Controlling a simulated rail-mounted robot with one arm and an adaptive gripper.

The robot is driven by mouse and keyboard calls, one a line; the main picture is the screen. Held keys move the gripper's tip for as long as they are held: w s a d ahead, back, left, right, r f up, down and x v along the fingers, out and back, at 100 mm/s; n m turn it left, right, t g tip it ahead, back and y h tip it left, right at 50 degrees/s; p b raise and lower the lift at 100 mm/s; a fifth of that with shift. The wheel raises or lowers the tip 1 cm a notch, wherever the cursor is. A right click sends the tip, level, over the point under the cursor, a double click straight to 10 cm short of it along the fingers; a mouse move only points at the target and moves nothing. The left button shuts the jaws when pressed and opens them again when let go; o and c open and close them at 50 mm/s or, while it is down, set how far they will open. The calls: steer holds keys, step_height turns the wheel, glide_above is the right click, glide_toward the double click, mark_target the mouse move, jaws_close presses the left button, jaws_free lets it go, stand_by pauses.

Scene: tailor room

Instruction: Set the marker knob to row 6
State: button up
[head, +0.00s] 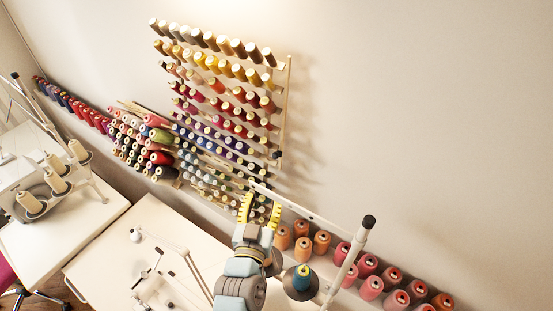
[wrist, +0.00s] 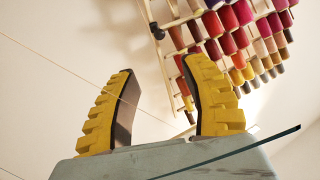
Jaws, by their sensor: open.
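The thread rack (head: 287,85) hangs on the wall, with rows of coloured spools from brown at the top to blue and green lower down. A small dark knob (head: 277,155), apparently the marker knob, sits on its right-hand upright, near the blue-purple rows; I cannot read a row number. In the wrist view a dark knob (wrist: 156,32) shows on the rack's edge, beyond the fingertips. My gripper (head: 260,204) has yellow ridged fingers, spread apart and empty, below the knob in the head view. It also shows in the wrist view (wrist: 159,72), with a clear gap between the fingers.
A pale bar (head: 300,209) and a black-capped post (head: 350,255) stand right of my gripper. A teal spool (head: 302,276) is close by. Orange and red cones (head: 370,287) line the wall. Thin threads cross the wrist view. The wall right of the rack is bare.

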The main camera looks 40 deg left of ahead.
mark_target(275, 158)
steer(key=b+x, duration=0.2)
steer(key=x, duration=1.2)
steer(key=shift+w, duration=0.1)
steer(key=shift+w+a, duration=0.3)
steer(key=shift+w, duration=0.3)
steer(key=shift+c, duration=0.3)
jaws_close()
